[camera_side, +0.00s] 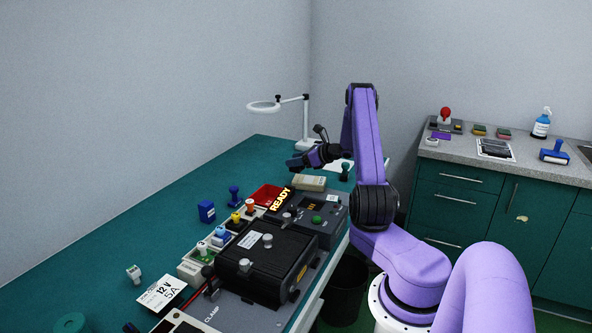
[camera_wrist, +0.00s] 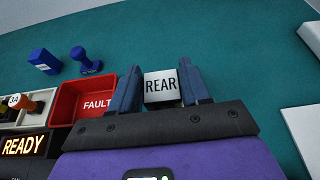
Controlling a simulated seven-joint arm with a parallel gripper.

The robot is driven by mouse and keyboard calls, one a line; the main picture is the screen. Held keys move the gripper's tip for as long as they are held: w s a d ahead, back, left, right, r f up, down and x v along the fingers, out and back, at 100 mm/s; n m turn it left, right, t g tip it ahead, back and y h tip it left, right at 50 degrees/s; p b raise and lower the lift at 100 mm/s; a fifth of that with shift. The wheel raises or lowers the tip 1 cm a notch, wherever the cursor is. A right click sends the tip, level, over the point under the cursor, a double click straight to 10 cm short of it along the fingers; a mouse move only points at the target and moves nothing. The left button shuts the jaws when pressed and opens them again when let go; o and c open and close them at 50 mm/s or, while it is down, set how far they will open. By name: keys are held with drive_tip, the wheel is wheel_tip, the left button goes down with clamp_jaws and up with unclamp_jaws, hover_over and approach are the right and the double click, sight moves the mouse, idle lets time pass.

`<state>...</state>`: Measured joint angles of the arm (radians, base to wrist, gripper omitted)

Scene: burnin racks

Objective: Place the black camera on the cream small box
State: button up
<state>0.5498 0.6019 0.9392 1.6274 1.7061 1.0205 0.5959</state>
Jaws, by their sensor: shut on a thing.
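My gripper (camera_side: 304,160) is above the far end of the bench, its jaws pointing left. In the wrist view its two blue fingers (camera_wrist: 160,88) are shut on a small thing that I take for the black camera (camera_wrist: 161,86). The face turned to the wrist view is white and reads REAR. In the side view the held thing is hard to tell from the dark gripper. The cream small box (camera_side: 309,183) lies flat on the bench just below my gripper, with a gap between them. I cannot make it out in the wrist view.
A red FAULT tray (camera_side: 267,195) is left of the cream box, with a dark READY panel (camera_side: 318,218) in front. A blue box (camera_side: 207,211) and a blue stamp (camera_side: 234,196) stand farther left.

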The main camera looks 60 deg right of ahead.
sight(296, 169)
drive_tip(key=shift+w+d+f, duration=0.25)
drive_tip(key=shift+f, duration=1.75)
drive_tip(key=shift+f, duration=0.15)
drive_tip(key=o, duration=1.1)
